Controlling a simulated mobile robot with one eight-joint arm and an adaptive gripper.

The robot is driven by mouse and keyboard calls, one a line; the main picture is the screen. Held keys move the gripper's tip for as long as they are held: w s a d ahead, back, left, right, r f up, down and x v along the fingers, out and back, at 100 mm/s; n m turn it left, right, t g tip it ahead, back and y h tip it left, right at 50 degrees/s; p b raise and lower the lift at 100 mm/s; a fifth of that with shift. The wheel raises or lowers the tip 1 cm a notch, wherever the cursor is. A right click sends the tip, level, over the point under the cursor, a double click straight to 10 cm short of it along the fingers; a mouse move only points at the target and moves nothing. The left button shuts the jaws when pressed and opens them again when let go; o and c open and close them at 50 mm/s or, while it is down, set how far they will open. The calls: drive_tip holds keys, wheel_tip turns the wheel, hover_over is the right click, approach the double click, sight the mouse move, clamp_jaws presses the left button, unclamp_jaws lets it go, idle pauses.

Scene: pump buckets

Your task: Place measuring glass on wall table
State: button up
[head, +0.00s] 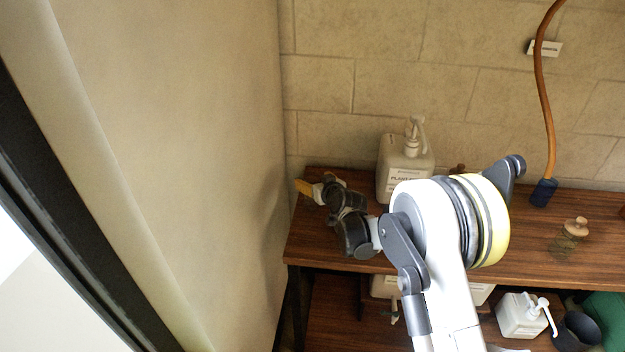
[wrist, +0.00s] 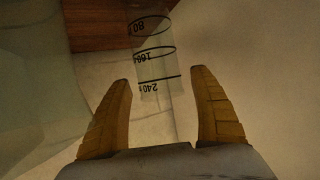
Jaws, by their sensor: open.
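The measuring glass (wrist: 156,62) is a clear cylinder with black ring marks and the numbers 80, 160 and 240, which read upside down in the wrist view. The brown wooden wall table (head: 520,245) shows at its upper end in the wrist view (wrist: 95,28). My gripper (wrist: 162,85) is open. Its yellow fingers lie on either side of the near end of the glass, with visible gaps. In the head view my gripper (head: 303,187) is over the table's left end. I cannot make out the glass there.
A pump bottle (head: 404,165) stands on the table to the right of my gripper. A plain wall (head: 190,150) is close on the left. A small stoppered glass jar (head: 570,235) and an orange hose (head: 543,90) are at right. Another pump bottle (head: 521,315) is on the lower shelf.

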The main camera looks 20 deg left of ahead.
drive_tip(key=p+v, duration=0.2)
drive_tip(key=v, duration=0.9)
drive_tip(key=shift+r, duration=0.15)
drive_tip(key=s+d+r+m+g+h, duration=0.15)
drive_tip(key=s+d+r, duration=0.25)
drive_tip(key=d+r, duration=0.55)
drive_tip(key=s+d+r+m+t+h, duration=0.1)
drive_tip(key=s+d+r+m+h, duration=0.15)
drive_tip(key=d+r, duration=0.65)
drive_tip(key=s+d+f+m+g+h, duration=0.1)
drive_tip(key=s+d+f+m+h, duration=0.1)
drive_tip(key=s+d, duration=0.9)
drive_tip(key=s+d+f+m+g+h, duration=0.1)
drive_tip(key=s+d+m+h, duration=0.1)
drive_tip(key=s+d, duration=1)
drive_tip(key=shift+s+d+f+g+h, duration=0.2)
drive_tip(key=shift+s+f+g+h, duration=0.3)
drive_tip(key=shift+s, duration=0.7)
drive_tip(key=shift+r, duration=0.1)
